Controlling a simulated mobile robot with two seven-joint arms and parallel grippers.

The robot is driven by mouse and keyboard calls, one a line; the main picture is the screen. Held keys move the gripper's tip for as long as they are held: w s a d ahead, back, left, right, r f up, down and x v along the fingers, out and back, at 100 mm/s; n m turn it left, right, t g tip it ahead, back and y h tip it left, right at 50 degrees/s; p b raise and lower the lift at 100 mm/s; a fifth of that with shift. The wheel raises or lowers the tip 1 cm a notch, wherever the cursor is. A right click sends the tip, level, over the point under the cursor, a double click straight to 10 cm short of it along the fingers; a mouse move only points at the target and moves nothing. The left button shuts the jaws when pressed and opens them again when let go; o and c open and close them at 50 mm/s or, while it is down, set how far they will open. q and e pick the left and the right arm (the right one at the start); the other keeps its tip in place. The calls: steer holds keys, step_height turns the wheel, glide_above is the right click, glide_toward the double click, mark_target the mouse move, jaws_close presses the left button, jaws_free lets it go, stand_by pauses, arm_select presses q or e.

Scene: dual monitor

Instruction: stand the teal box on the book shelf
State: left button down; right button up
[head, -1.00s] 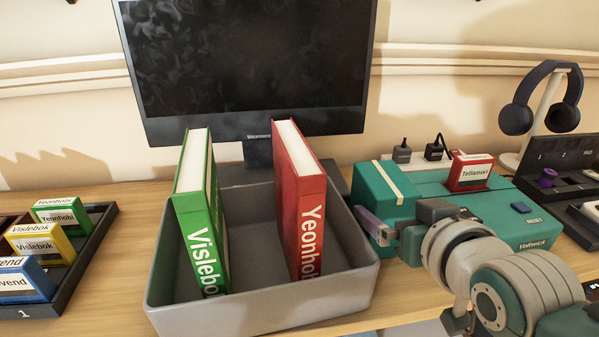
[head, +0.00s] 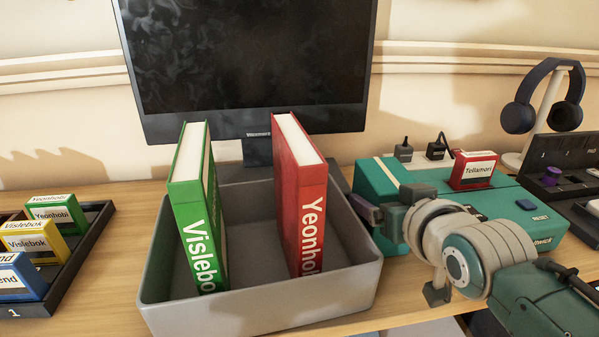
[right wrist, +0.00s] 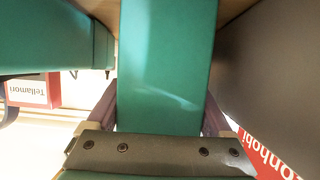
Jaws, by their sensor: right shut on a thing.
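The teal box (right wrist: 165,60) fills the middle of the right wrist view. My right gripper (right wrist: 165,120) is shut on it, with a purple-grey finger on each side. In the head view my right gripper (head: 372,213) is between the grey open bin (head: 262,310) and a teal machine (head: 500,205). There I cannot clearly separate the box from the machine. The bin holds an upright green book (head: 192,225) and an upright red book (head: 307,205), with a gap between them. No thing labelled as a book shelf shows. My left gripper is not in view.
A small red box (head: 474,170) sits on the machine. A black rack (head: 85,245) with several small labelled boxes is at the left. A monitor (head: 245,60) stands behind the bin. Headphones (head: 545,95) on a stand are at the right.

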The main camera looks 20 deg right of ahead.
steer(key=c, duration=0.7)
steer(key=shift+r, duration=0.15)
